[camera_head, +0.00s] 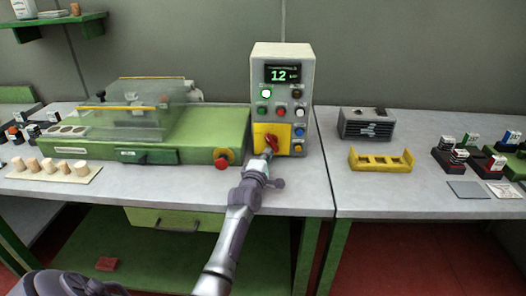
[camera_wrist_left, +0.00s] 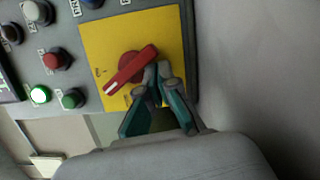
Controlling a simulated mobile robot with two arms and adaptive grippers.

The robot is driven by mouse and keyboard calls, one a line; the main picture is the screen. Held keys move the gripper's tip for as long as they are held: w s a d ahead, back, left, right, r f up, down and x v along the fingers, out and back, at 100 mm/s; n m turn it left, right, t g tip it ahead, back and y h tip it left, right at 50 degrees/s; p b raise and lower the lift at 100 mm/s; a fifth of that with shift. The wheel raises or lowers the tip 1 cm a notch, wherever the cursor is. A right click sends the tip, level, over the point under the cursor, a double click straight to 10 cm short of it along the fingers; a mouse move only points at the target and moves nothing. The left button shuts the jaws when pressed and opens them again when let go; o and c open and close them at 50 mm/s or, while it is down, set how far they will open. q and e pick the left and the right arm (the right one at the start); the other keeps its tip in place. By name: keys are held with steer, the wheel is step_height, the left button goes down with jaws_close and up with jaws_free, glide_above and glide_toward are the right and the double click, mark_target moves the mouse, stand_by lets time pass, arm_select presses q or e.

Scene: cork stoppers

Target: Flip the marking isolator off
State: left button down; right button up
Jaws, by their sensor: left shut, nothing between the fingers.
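The marking isolator is a red rotary handle (camera_head: 271,143) on a yellow plate (camera_head: 285,132), low on the front of a grey control box (camera_head: 282,85). In the left wrist view the handle (camera_wrist_left: 131,69) lies slanted across the yellow plate (camera_wrist_left: 165,30). The box's display reads 12 and a green lamp (camera_head: 266,94) is lit. My left gripper (camera_head: 267,156) is shut and empty, right at the handle. Its fingertips (camera_wrist_left: 158,74) are beside one end of the handle; whether they touch it I cannot tell. My right gripper is not in view.
A green machine (camera_head: 190,135) with a clear cover and a red stop button (camera_head: 222,163) stands left of the box. Cork stoppers (camera_head: 64,168) stand at the front left. A yellow holder (camera_head: 381,160), a grey box (camera_head: 366,124) and stamps (camera_head: 455,155) are on the right.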

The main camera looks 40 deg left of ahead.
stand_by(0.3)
arm_select(q)
steer(key=shift+s, duration=0.2)
steer(key=v, duration=1.1)
steer(key=shift+s+d, duration=0.1)
steer(key=shift+s, duration=0.2)
